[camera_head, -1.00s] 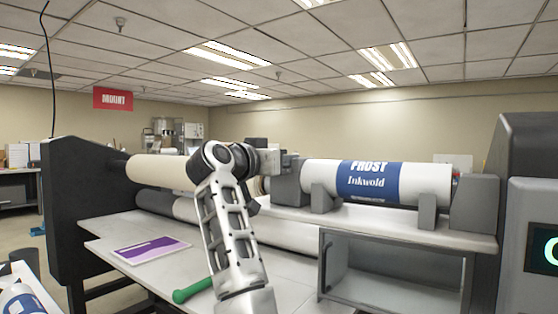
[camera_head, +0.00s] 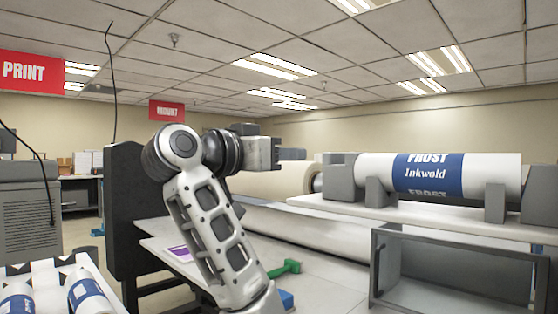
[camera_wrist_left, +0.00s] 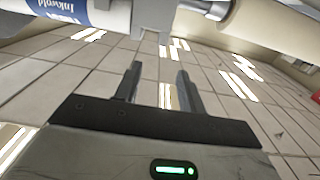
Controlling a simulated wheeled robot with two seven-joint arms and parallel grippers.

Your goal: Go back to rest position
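My left gripper (camera_head: 291,154) is raised above the table, to the left of the roll in the head view. In the left wrist view its two fingers (camera_wrist_left: 158,78) are apart with nothing between them. The white roll with a blue Inkwold label (camera_head: 475,173) lies level in grey cradles on the machine. Part of it shows at the top left of the left wrist view (camera_wrist_left: 110,12). The gripper is clear of the roll. My right gripper is in neither view.
A green-handled tool (camera_head: 286,268) and a purple-printed sheet (camera_head: 180,253), partly behind my arm, lie on the pale table (camera_head: 330,277). Labelled rolls (camera_head: 88,294) lie at lower left. An open grey box frame (camera_head: 425,268) stands at lower right.

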